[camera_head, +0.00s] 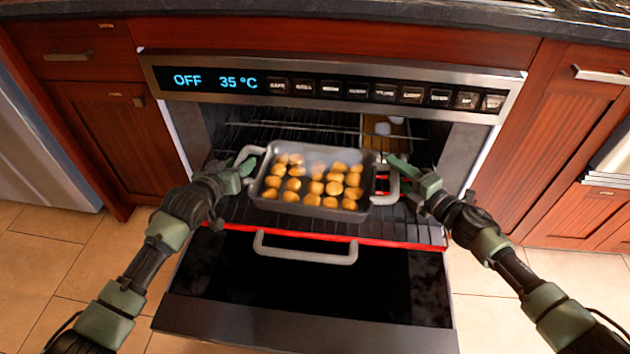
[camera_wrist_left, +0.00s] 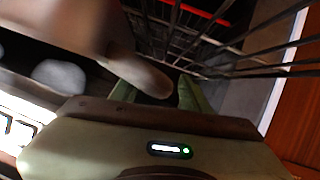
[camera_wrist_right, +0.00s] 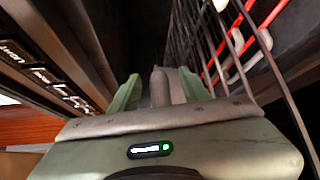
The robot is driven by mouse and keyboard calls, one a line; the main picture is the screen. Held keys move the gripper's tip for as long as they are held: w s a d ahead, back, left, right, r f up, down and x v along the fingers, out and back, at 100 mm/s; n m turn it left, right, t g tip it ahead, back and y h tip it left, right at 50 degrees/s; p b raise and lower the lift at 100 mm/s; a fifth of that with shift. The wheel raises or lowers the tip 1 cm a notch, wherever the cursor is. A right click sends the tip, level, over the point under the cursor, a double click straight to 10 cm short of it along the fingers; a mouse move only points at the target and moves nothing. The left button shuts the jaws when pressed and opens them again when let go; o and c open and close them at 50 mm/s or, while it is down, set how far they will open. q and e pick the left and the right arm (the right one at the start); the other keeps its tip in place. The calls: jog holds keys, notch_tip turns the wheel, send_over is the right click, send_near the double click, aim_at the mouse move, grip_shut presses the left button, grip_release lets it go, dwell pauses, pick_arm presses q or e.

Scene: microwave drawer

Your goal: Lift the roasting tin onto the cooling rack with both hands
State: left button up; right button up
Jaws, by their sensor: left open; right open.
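The grey roasting tin (camera_head: 262,200), filled with several round golden pieces, sits on the pulled-out dark oven rack with a red front edge (camera_head: 345,241). My left gripper (camera_head: 246,168) is open at the tin's left handle (camera_head: 249,152); in the left wrist view the blurred handle (camera_wrist_left: 150,78) shows between the fingers (camera_wrist_left: 160,92). My right gripper (camera_head: 403,172) is open at the right handle (camera_head: 393,190); in the right wrist view the grey handle (camera_wrist_right: 160,88) lies between the fingers (camera_wrist_right: 160,90). I cannot clearly identify a cooling rack.
The oven door (camera_head: 300,315) is open toward me, with a pale handle (camera_head: 305,254). A panel (camera_head: 330,88) reading OFF and 35 °C is above the opening. Another wire rack (camera_head: 300,127) is inside. The dark worktop (camera_head: 300,10) runs along the top, with metal bars at upper right.

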pick_arm(q)
jog(key=shift+w+f, duration=0.1)
jog(key=shift+w, duration=0.15)
pick_arm(e)
jog(key=shift+w+a, duration=0.1)
jog(key=shift+a, duration=0.05)
pick_arm(q)
grip_shut()
pick_arm(e)
grip_shut()
pick_arm(q)
jog(key=shift+a, duration=0.15)
pick_arm(e)
jog(key=shift+d, duration=0.2)
dwell(0.5)
pick_arm(q)
jog(key=shift+r, duration=0.25)
pick_arm(e)
jog(key=shift+w+r, duration=0.15)
jog(key=shift+r, duration=0.1)
